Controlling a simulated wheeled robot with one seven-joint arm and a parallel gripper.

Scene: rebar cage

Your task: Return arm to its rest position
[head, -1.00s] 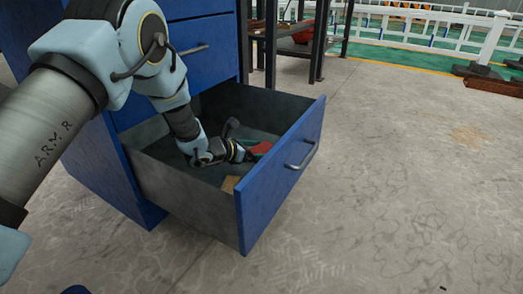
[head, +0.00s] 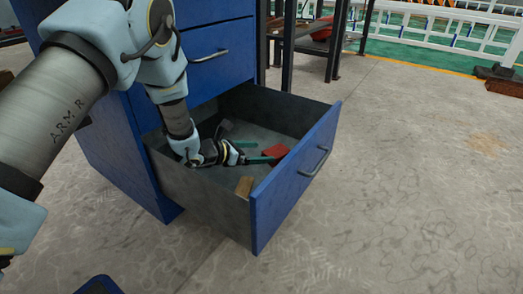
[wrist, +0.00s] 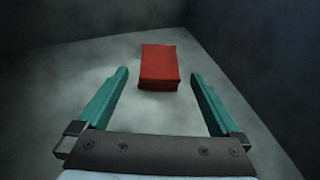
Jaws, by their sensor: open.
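My gripper (head: 262,152) is low inside the open bottom drawer (head: 296,186) of a blue cabinet (head: 215,65). Its green fingers are spread, with nothing held between them. A red block (head: 276,151) lies on the drawer floor just beyond the fingers. In the wrist view the red block (wrist: 159,66) lies ahead between the lines of the two fingertips (wrist: 159,73), with clear gaps on both sides. My arm reaches in from the upper left, over the drawer's near side wall.
The drawer walls enclose my gripper. A dark rack (head: 335,40) stands behind the cabinet, with a white fence (head: 440,20) beyond. The concrete floor (head: 410,190) to the right is clear.

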